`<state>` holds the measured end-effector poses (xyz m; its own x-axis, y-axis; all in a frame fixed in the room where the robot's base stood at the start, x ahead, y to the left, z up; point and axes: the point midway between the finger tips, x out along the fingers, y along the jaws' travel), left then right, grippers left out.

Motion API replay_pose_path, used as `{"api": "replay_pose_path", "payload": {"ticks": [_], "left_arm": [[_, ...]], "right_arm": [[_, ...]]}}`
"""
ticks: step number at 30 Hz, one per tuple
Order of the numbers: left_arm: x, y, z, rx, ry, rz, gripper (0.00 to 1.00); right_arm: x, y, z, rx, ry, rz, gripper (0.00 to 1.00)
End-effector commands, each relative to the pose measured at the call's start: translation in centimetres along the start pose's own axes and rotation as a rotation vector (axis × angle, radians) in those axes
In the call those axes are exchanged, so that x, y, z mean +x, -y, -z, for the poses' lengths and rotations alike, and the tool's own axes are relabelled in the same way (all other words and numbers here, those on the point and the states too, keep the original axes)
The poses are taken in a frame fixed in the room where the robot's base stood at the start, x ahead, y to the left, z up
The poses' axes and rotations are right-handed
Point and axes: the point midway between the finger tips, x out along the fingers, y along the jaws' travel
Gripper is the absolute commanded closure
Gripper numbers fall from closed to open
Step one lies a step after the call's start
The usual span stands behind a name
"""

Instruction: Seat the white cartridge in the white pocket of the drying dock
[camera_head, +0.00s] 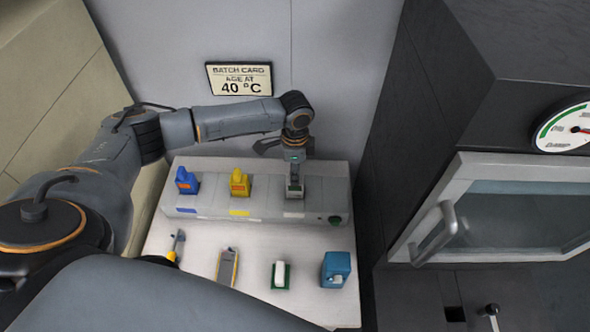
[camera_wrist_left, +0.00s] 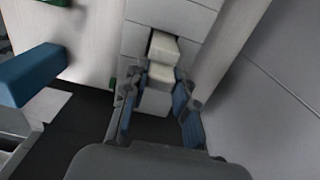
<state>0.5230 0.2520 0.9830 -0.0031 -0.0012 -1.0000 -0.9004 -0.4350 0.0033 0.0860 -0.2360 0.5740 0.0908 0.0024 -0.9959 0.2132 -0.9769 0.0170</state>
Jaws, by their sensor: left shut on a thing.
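The drying dock (camera_head: 265,207) is a pale block at the back of the table, with blue, yellow and white marks along its front. My left gripper (camera_head: 294,188) points down over its right-hand, white-marked position. In the left wrist view my left gripper (camera_wrist_left: 157,108) has its blue-padded fingers on either side of the white cartridge (camera_wrist_left: 160,74) and is shut on it. In the head view the gripper mostly hides the cartridge. I cannot tell how deep it sits in the white pocket. My right gripper is not in view.
A blue cartridge (camera_head: 186,182) and a yellow cartridge (camera_head: 239,184) stand in the dock to the left. In front lie a yellow-handled tool (camera_head: 175,248), a grey-and-yellow tool (camera_head: 227,267), a white piece on green (camera_head: 280,275) and a blue box (camera_head: 336,270). An oven door (camera_head: 490,215) is at right.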

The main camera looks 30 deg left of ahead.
Motion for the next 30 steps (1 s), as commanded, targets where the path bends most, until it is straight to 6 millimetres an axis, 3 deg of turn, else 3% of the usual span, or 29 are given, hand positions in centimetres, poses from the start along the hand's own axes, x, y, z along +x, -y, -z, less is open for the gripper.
{"api": "replay_pose_path", "payload": {"ticks": [9,10,14,24,30], "left_arm": [[0.8,0.0,0.0,0.0,0.0,0.001,1.0],[0.8,0.0,0.0,0.0,0.0,0.001,0.71],[0.8,0.0,0.0,0.0,0.0,0.001,0.46],[0.6,0.0,0.0,0.0,0.001,0.0,0.46],[-2.2,0.1,0.0,0.001,-0.002,0.002,0.46]], "right_arm": [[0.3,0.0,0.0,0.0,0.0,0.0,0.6],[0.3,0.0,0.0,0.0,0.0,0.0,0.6],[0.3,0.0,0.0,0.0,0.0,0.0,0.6],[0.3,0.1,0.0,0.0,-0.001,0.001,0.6],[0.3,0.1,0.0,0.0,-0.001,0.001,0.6]]}}
